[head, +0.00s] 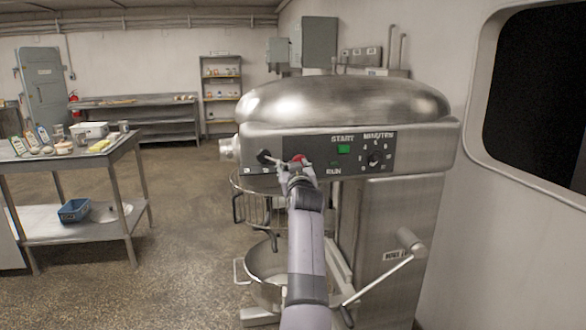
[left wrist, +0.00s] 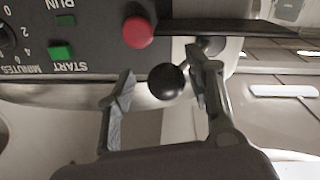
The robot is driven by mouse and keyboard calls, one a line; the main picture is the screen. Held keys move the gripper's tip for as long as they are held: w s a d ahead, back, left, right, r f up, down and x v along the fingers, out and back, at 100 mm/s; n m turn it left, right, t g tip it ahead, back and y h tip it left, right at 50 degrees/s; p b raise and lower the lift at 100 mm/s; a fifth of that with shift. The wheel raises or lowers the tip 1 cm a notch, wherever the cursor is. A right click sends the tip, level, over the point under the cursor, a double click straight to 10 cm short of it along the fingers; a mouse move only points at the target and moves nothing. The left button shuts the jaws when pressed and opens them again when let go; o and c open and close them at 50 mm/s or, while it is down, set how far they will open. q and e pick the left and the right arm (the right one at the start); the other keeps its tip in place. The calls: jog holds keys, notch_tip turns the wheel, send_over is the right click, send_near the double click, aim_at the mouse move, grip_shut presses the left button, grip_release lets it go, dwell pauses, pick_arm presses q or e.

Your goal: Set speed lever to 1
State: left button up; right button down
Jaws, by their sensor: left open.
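The speed lever shows as a black ball knob (head: 263,156) at the left end of the mixer's dark front panel (head: 320,152). In the left wrist view the ball (left wrist: 166,80) sits on a short metal stem, between the two fingers of my left gripper (left wrist: 160,88). The fingers are apart, one on each side of the ball; I cannot tell whether either touches it. In the head view my left gripper (head: 284,173) is just below the panel. The speed numbers and the lever's setting cannot be read. My right gripper is out of view.
A red button (left wrist: 138,31) is close beside the knob. A green START button (head: 344,149) and a minutes dial (head: 375,158) are to the right. Below are the wire guard (head: 257,208) and bowl (head: 270,262). A crank handle (head: 411,243) sticks out at the lower right.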

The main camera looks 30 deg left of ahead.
pick_arm(q)
jog(key=shift+s+a, duration=0.1)
notch_tip(320, 180, up, 10)
jog(key=shift+f, duration=0.1)
dwell(0.5)
dwell(0.4)
